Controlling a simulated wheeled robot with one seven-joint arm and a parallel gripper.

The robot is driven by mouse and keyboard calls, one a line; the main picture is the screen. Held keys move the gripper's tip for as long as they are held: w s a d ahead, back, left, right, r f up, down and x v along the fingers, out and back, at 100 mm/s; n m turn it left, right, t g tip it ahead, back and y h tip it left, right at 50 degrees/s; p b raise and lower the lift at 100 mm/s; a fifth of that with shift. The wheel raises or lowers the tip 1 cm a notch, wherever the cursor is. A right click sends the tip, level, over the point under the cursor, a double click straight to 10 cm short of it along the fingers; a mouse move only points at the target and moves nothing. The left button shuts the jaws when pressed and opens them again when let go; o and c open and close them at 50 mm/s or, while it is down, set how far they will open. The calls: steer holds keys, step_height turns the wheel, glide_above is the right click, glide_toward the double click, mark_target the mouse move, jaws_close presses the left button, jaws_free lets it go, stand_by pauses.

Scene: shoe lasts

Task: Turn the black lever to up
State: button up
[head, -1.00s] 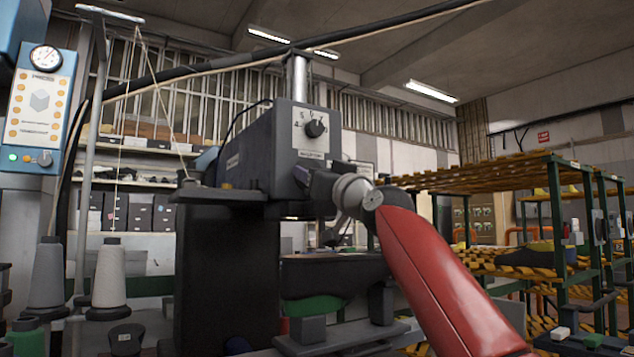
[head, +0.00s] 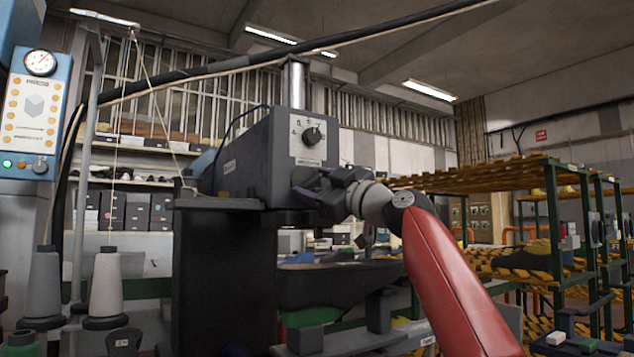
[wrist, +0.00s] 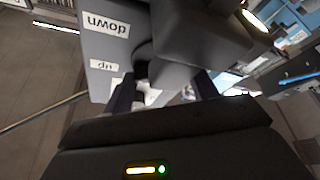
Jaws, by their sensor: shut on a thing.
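The black lever (wrist: 178,72) is a dark, smooth part on the side of the machine head, seen from close up in the wrist view. My gripper (wrist: 163,92) has one finger on each side of it and is shut on it. Labels "down" (wrist: 107,25) and "up" (wrist: 104,65) appear upside down on the pale plate to the left. The gripped part lies nearer the "up" label. In the head view my gripper (head: 322,192) is at the lower right of the dark machine head (head: 243,160), and its fingers mostly hide the lever.
A dial (head: 312,134) is on the machine front above my gripper. A dark shoe-shaped form (head: 335,282) lies below. Thread cones (head: 105,285) stand at left, and a green-framed rack (head: 552,215) stands at right.

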stand_by(0.4)
steer(key=o, duration=0.7)
steer(key=shift+f, duration=0.1)
steer(key=b+v, duration=0.6)
steer(key=v, duration=0.1)
steer(key=shift+s+d, duration=0.2)
steer(key=shift+d, duration=0.05)
steer(key=shift+f, duration=0.1)
